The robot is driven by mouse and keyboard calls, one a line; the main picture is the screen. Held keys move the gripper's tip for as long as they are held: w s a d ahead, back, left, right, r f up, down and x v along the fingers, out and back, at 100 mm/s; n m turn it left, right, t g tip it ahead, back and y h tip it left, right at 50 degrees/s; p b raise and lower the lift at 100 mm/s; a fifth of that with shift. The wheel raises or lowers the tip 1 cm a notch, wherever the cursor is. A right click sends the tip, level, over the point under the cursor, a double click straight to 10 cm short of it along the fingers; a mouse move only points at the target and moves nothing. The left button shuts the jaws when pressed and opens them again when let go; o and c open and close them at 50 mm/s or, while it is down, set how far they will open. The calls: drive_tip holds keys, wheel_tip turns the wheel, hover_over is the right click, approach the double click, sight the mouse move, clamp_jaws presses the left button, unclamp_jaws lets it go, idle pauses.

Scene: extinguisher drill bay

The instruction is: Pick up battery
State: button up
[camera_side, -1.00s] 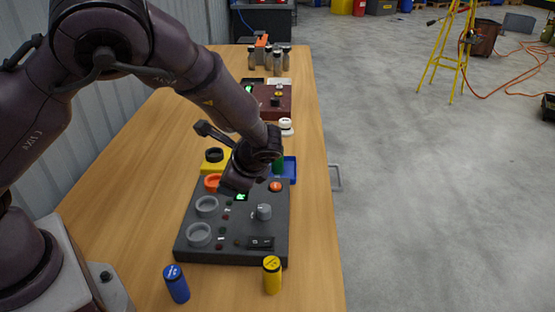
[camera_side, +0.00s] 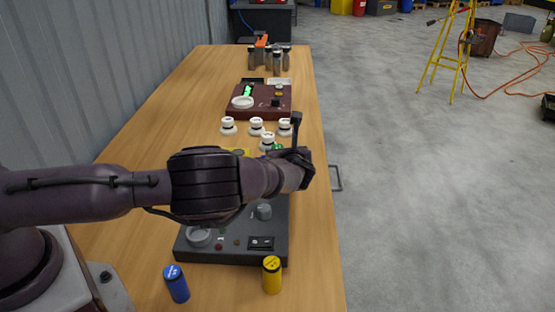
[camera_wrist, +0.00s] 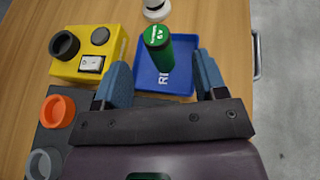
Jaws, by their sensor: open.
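A green battery (camera_wrist: 158,49) stands upright in a blue tray (camera_wrist: 181,88) in the wrist view. My gripper (camera_wrist: 162,75) is open, its two blue-grey fingers on either side of the line to the green battery; I cannot tell if the battery is between them. In the side view my gripper hides most of the tray, and only a bit of green (camera_side: 279,147) shows beside it. A blue battery (camera_side: 177,284) and a yellow battery (camera_side: 272,275) stand upright on the near end of the table.
A dark control box (camera_side: 235,254) with knobs and switches lies under my arm. A yellow box (camera_wrist: 88,52) with a black ring socket is left of the tray. White knob-like pieces (camera_side: 256,127) and a maroon box (camera_side: 259,103) stand farther back.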

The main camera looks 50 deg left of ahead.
drive_tip(key=shift+x, duration=3.45)
drive_tip(key=shift+s+f, duration=0.1)
drive_tip(key=shift+s, duration=0.1)
drive_tip(key=c, duration=1.1)
drive_tip(key=shift+o, duration=0.2)
